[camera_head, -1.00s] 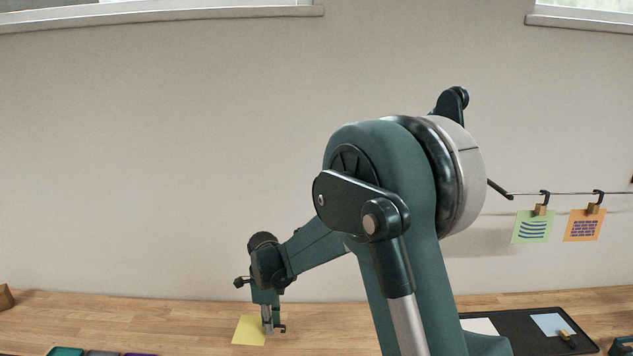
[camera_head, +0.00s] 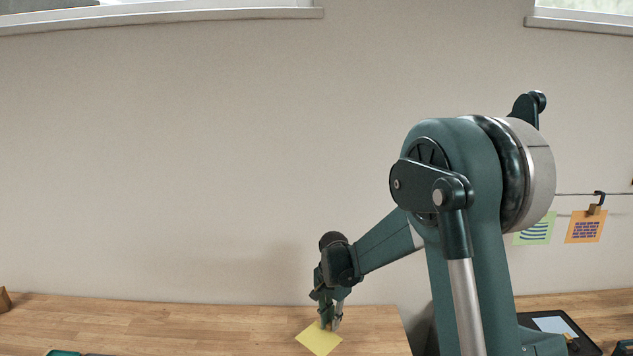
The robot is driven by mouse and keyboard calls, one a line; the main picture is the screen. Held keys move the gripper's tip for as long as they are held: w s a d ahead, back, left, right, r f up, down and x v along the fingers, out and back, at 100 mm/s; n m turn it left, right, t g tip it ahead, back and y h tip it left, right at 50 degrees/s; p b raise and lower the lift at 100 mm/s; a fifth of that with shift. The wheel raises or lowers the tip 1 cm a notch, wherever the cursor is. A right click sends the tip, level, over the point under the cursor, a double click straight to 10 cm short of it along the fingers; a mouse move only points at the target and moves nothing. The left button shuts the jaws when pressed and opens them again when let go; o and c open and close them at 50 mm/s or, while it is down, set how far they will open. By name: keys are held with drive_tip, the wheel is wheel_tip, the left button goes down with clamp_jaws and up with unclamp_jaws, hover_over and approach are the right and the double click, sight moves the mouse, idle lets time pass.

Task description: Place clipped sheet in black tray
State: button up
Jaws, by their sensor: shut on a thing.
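A yellow sheet (camera_head: 319,340) is at the bottom middle of the head view, just under my gripper (camera_head: 330,324). My gripper is shut on the sheet at its upper corner, and the sheet hangs tilted, corner up. Any clip on it is hidden or too small to tell. A black tray (camera_head: 589,342) lies on the wooden surface at the lower right, partly hidden by my arm. A pale blue sheet (camera_head: 553,325) lies in the tray with a small dark clip-like thing (camera_head: 572,343) by it.
A line along the wall holds an orange card (camera_head: 585,227) and a green card (camera_head: 534,231), the latter partly behind my arm. The left wooden top (camera_head: 180,325) is mostly clear and ends near the middle, with a gap before the right one. A teal item (camera_head: 64,353) shows bottom left.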

drive_tip(key=d+n, duration=0.3)
drive_tip(key=d, duration=0.2)
drive_tip(key=d+f+n, duration=0.1)
drive_tip(key=d+n, duration=0.1)
drive_tip(key=d, duration=0.4)
drive_tip(key=d+n+b, duration=0.1)
drive_tip(key=d+n, duration=0.2)
drive_tip(key=d, duration=0.3)
drive_tip(key=shift+f+n, duration=0.3)
drive_tip(key=shift+f, duration=0.05)
